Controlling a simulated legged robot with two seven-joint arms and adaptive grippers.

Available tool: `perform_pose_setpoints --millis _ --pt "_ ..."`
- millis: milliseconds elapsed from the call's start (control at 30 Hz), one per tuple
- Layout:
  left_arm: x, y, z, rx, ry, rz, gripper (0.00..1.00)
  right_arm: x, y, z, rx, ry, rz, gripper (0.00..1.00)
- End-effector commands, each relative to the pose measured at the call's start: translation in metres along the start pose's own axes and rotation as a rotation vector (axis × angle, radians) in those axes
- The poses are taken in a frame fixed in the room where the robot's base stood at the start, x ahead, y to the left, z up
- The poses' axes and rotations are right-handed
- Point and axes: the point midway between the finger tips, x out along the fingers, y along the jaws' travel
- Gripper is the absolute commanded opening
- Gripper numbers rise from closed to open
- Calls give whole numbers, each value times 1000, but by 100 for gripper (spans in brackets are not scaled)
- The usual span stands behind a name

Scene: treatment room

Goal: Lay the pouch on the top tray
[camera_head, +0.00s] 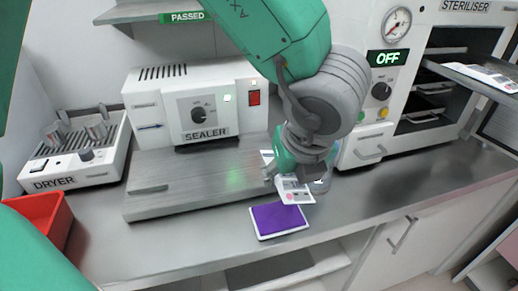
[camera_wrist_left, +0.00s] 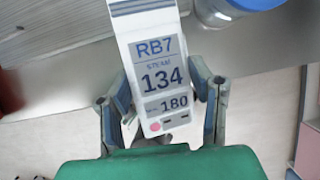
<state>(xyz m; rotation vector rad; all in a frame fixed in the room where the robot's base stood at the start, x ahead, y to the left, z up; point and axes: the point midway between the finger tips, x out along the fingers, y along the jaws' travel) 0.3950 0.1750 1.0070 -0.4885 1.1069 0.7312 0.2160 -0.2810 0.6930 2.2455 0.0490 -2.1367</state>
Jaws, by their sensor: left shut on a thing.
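The pouch (camera_head: 293,190) is a white packet printed with a label. In the left wrist view the pouch (camera_wrist_left: 163,75) reads RB7, STEAM 134 and 180, with a pink dot near its lower end. My left gripper (camera_head: 297,175) is shut on it, and its fingers (camera_wrist_left: 160,96) show on both sides of it. It hangs above the counter, near a purple pad. The top tray (camera_head: 452,73) sticks out of the open steriliser (camera_head: 408,65) at the upper right, apart from the gripper. A white printed packet (camera_head: 489,77) lies on this tray. My right gripper is not in view.
The purple pad (camera_head: 279,220) lies near the counter's front edge. The sealer (camera_head: 200,105), dryer (camera_head: 72,160) and red bin (camera_head: 45,215) stand to the left. A blue-lidded jar (camera_wrist_left: 222,14) is close beside the pouch. The counter (camera_head: 420,180) right of the gripper is clear.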

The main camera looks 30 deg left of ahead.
Motion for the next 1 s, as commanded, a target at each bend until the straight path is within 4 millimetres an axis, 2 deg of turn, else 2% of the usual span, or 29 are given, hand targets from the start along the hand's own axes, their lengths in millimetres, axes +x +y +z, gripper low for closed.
perform_pose_setpoints --millis 500,700,767,900,1000 --pt "50 5 123 -5 2 -1 18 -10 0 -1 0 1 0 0" --pt "68 6 166 -5 2 -1 18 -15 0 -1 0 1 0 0" --pt "72 7 176 -3 1 0 18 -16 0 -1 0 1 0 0" --pt "89 7 168 3 0 2 18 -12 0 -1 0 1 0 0" --pt "92 6 166 2 0 0 18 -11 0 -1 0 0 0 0"
